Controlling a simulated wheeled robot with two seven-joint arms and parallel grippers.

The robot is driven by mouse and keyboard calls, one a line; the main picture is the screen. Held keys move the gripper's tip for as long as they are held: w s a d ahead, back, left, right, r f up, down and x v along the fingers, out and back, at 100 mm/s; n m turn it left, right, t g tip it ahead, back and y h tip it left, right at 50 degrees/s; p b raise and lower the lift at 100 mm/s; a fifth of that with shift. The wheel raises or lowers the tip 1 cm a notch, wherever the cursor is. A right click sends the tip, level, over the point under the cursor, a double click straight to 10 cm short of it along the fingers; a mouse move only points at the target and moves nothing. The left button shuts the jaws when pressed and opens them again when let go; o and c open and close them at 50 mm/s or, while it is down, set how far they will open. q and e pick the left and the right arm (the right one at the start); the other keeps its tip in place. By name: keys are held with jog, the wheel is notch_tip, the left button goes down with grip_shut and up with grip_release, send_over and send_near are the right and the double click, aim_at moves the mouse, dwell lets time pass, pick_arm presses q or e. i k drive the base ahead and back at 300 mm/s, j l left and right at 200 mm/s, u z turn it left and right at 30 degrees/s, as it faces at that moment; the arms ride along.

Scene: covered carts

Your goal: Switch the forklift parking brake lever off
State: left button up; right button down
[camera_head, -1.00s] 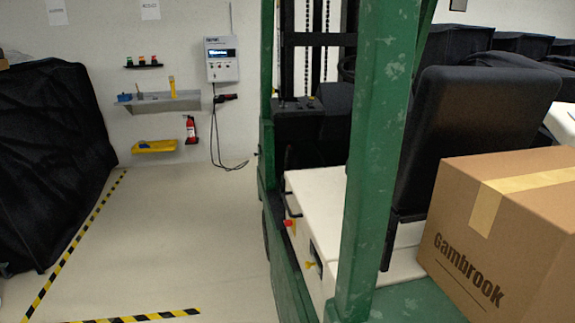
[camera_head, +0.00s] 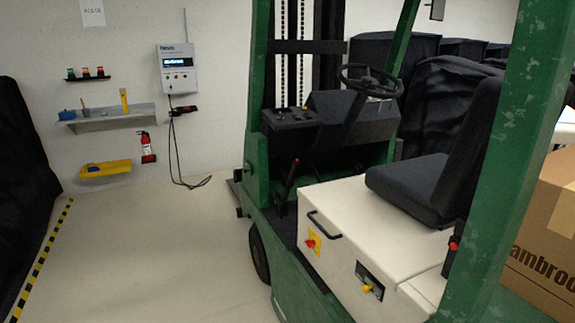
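The green forklift (camera_head: 318,285) fills the middle and right of the head view, seen from its side. A thin lever with a red tip (camera_head: 290,178) stands in the footwell in front of the cream seat box; it looks like the parking brake lever. It is tilted, with its red end up. Neither of my grippers is in view.
The black seat (camera_head: 425,183), steering wheel (camera_head: 370,80) and green rear post (camera_head: 497,165) surround the cab. A cardboard box (camera_head: 545,250) is behind the post. Clear floor (camera_head: 150,250) lies left of the forklift. A wall shelf, charger and red extinguisher (camera_head: 147,147) are at the back.

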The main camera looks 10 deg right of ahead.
aim_at(284, 199)
jog(key=i+j+z, duration=0.3)
jog(key=i+j, duration=1.05)
jog(key=i+z, duration=0.2)
jog(key=i, duration=0.9)
jog(key=i+l, duration=0.15)
